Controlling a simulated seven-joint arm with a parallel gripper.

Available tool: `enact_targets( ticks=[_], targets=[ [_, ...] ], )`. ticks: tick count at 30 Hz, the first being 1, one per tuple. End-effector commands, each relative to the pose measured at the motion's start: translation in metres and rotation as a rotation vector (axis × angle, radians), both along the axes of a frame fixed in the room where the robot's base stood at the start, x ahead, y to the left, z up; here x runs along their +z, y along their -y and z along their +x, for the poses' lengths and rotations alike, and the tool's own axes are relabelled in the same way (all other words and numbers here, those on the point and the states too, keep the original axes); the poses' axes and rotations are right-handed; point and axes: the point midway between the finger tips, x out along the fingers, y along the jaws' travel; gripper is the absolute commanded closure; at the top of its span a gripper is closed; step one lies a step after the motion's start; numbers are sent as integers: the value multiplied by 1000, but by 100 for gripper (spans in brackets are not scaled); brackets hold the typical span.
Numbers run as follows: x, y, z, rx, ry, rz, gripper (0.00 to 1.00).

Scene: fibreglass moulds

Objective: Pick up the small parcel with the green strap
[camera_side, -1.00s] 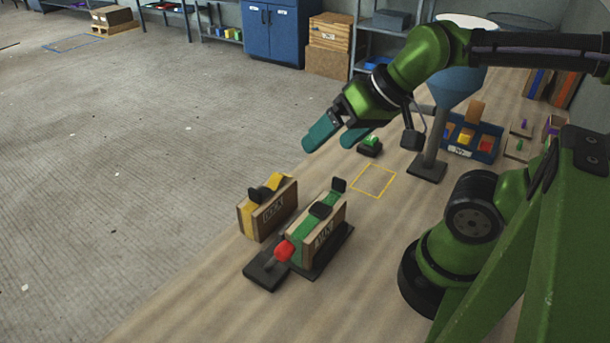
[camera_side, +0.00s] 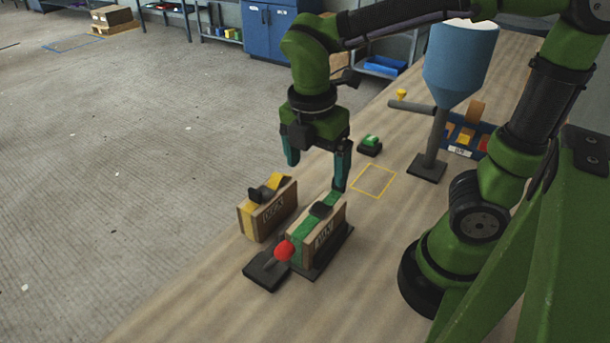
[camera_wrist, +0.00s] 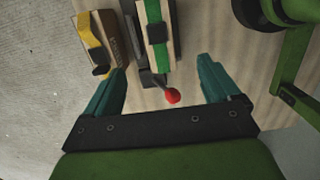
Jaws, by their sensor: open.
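The small parcel with the green strap (camera_side: 328,236) is a wooden-looking block with dark lettering on its side. It stands on a dark base plate (camera_side: 318,268), beside a lever with a red knob (camera_side: 284,250). A dark piece lies over its top. In the wrist view the green-strapped parcel (camera_wrist: 155,40) is ahead, between the lines of my fingers. My gripper (camera_side: 316,174) points down, open and empty, above and just behind the parcel. Its open teal fingers also show in the wrist view (camera_wrist: 163,75). One finger partly covers the parcel's far end in the side view.
A similar parcel with a yellow strap (camera_side: 268,210) stands close to the left. Behind are a yellow outlined square (camera_side: 373,181), a small green-and-black object (camera_side: 370,145), a blue funnel on a stand (camera_side: 460,65) and a blue bin (camera_side: 470,140). Bare table lies in front.

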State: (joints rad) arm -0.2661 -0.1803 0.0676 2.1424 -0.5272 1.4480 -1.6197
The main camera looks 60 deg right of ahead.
Motion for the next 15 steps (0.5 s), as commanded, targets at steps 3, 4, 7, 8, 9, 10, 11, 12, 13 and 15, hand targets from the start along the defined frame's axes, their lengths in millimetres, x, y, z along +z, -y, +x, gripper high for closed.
enact_targets(
  ticks=[3,4,7,8,9,10,11,12,13,15],
  targets=[
    [-24,3,-2,-2,-8,-1,11],
    [-31,4,-1,-2,-8,-1,11],
    [-53,7,-2,-4,-8,0,11],
    [-60,7,-1,-4,-8,0,11],
    [-68,9,-1,-4,-9,0,11],
    [-74,9,-1,-5,-6,0,11],
    [-80,10,-2,-4,-7,0,11],
    [-87,11,-1,-6,-6,0,11],
    [-91,11,-1,-5,-4,1,11],
    [-99,12,-1,-7,-4,1,11]
  ],
)
